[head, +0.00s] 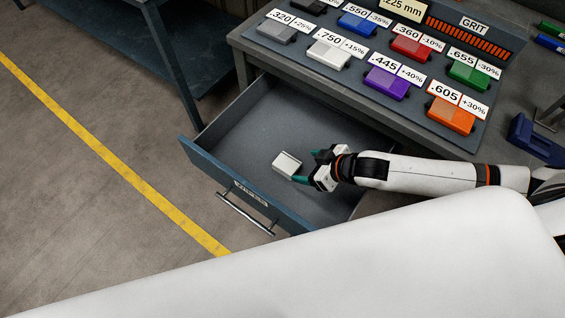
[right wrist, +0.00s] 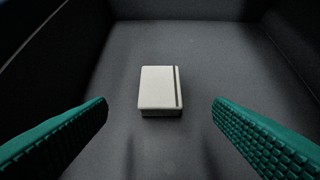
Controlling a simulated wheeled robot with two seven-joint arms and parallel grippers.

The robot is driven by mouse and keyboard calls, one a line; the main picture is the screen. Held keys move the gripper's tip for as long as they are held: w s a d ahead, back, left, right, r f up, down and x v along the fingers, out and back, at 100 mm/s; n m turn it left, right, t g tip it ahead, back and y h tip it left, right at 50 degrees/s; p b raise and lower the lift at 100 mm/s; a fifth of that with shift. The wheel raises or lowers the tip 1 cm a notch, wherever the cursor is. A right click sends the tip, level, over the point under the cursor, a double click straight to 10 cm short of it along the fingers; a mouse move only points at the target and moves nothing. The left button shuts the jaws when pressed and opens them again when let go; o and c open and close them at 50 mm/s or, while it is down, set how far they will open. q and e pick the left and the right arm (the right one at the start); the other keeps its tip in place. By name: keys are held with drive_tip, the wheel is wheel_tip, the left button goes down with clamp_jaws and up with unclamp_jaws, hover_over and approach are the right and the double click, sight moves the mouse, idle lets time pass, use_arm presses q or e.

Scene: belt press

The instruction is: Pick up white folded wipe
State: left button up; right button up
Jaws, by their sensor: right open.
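The white folded wipe (head: 287,163) lies flat on the floor of the open drawer (head: 228,133). It is a small pale block with a dark line along one side. In the right wrist view the wipe (right wrist: 160,91) is centred ahead, between and beyond the two green fingertips. My right gripper (head: 307,169) is inside the drawer, just right of the wipe. In the right wrist view my right gripper (right wrist: 160,110) is open, with nothing between its fingers. My left gripper is not in view.
The drawer's blue front (head: 240,190) has a bar handle (head: 245,214). The bench above holds a board (head: 350,90) with several coloured blocks and number labels. A blue object (head: 535,140) stands at the bench's right. The drawer floor around the wipe is bare.

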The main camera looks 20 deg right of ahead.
sight(287, 163)
drive_tip(key=x, duration=0.4)
drive_tip(key=shift+w+a+f, duration=0.25)
drive_tip(key=shift+w+a, duration=0.05)
drive_tip(key=shift+w, duration=0.1)
drive_tip(key=x, duration=0.3)
drive_tip(key=shift+w+a+f, duration=0.1)
drive_tip(key=shift+w+a, duration=0.15)
drive_tip(key=shift+w, duration=0.05)
drive_tip(key=shift+w+a+f, duration=0.15)
drive_tip(key=shift+w+f, duration=0.05)
drive_tip(key=shift+f, duration=0.1)
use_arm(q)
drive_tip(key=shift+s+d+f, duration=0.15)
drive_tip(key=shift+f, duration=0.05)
use_arm(e)
drive_tip(key=c, duration=1)
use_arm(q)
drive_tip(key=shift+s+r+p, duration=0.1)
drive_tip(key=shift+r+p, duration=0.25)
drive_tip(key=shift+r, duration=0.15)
use_arm(e)
drive_tip(key=shift+r, duration=5.05)
drive_tip(key=shift+c, duration=0.2)
